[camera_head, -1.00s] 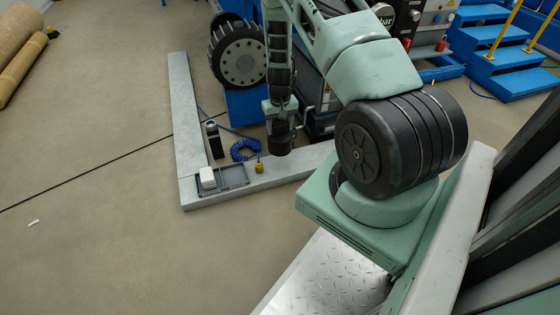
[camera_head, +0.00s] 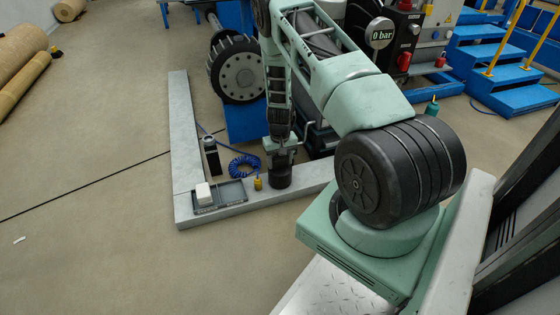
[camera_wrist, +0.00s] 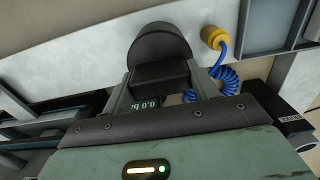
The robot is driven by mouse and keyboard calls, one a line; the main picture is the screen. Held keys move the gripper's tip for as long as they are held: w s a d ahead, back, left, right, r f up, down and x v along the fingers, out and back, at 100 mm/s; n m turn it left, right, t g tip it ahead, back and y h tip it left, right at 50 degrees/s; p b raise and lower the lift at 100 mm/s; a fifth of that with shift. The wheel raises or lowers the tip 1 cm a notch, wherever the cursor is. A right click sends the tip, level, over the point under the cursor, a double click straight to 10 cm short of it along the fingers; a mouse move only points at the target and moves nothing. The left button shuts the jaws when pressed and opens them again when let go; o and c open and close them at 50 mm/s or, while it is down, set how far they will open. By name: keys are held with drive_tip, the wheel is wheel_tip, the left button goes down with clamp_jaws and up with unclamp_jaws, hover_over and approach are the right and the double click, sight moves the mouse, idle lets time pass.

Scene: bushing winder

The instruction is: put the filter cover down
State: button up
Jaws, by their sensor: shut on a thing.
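The filter cover is a dark, round cup-like piece. In the head view the filter cover (camera_head: 281,177) is at the lower end of my arm, over the grey ledge (camera_head: 310,182). In the wrist view the filter cover (camera_wrist: 160,45) sits between the fingers of my gripper (camera_wrist: 162,85), which is shut on its blocky part. The pale ledge surface shows behind it. The cover appears at or very close to the ledge; I cannot tell whether it touches. In the head view the fingers are too small to make out.
Left of the cover, a yellow fitting (camera_head: 258,184) with a coiled blue hose (camera_head: 245,166) is close by on the ledge. The ledge right of the cover looks clear.

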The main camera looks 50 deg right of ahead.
drive_tip(key=shift+f, duration=0.2)
drive_tip(key=o, duration=1.2)
